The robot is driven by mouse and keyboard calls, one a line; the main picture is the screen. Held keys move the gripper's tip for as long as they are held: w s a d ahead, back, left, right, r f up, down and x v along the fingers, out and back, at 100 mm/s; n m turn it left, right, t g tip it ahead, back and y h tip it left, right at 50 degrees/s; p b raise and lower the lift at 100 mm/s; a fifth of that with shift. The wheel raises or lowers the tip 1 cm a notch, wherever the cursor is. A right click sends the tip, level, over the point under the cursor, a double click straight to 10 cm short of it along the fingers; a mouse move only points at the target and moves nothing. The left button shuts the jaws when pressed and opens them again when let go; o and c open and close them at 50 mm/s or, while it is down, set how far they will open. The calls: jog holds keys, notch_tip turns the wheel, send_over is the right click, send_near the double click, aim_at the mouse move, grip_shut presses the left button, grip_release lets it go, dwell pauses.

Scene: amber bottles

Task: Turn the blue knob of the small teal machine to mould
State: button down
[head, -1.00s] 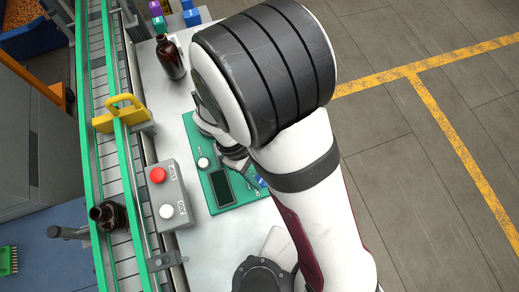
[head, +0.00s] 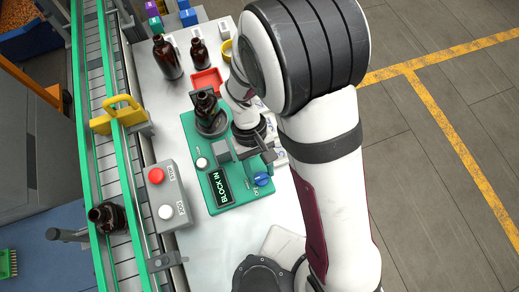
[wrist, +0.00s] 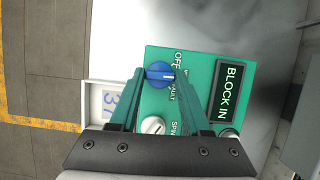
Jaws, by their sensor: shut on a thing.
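The small teal machine (head: 190,128) lies on the light bench, with its lit display (head: 221,188) reading "BLOCK IN". Its blue knob (head: 262,179) is near the machine's right edge. In the wrist view the blue knob (wrist: 160,75) sits between my fingertips, and my gripper (wrist: 160,80) is shut on it. The knob's white mark points right, toward the display, beside the lettering "OFF". Other lettering below is partly covered by my right finger, so I cannot read it fully. A white knob (wrist: 152,125) is nearer the gripper body.
An amber bottle (head: 208,108) stands at the machine's far end. More bottles (head: 167,58) and a red tray (head: 207,79) are behind it. A grey button box (head: 168,190) and a conveyor (head: 99,90) lie to the left.

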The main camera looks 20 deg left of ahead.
dwell(0.4)
jog(key=shift+c, duration=1.8)
grip_release()
jog(key=v, duration=1.5)
jog(key=shift+w+r, duration=0.25)
jog(key=shift+r, duration=0.1)
